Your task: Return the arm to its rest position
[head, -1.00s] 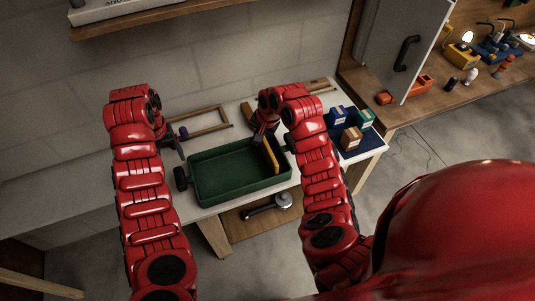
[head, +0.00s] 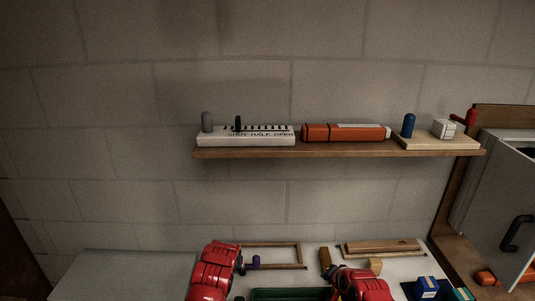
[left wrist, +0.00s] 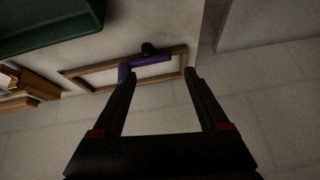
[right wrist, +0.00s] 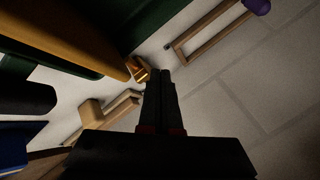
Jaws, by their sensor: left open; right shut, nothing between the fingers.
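My right gripper (right wrist: 160,74) is shut and empty in the right wrist view, pointing across the white worktop past a small brass-coloured piece and a wooden piece. In the head view my red right arm (head: 362,285) shows only at the bottom edge. My left gripper (left wrist: 162,75) is open in the left wrist view, its fingers apart, with nothing gripped. A wooden frame (left wrist: 90,78) and a purple piece (left wrist: 150,62) lie beyond its fingertips. My red left arm (head: 214,268) also shows at the bottom of the head view. Most of both arms is out of view.
The green tray (head: 290,294) is mostly cut off between my arms. Blue boxes (head: 427,288) stand to the right. A wall shelf (head: 340,151) holds a white labelled block (head: 245,136) and an orange tool (head: 345,132). A grey cabinet door (head: 500,205) stands at the right.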

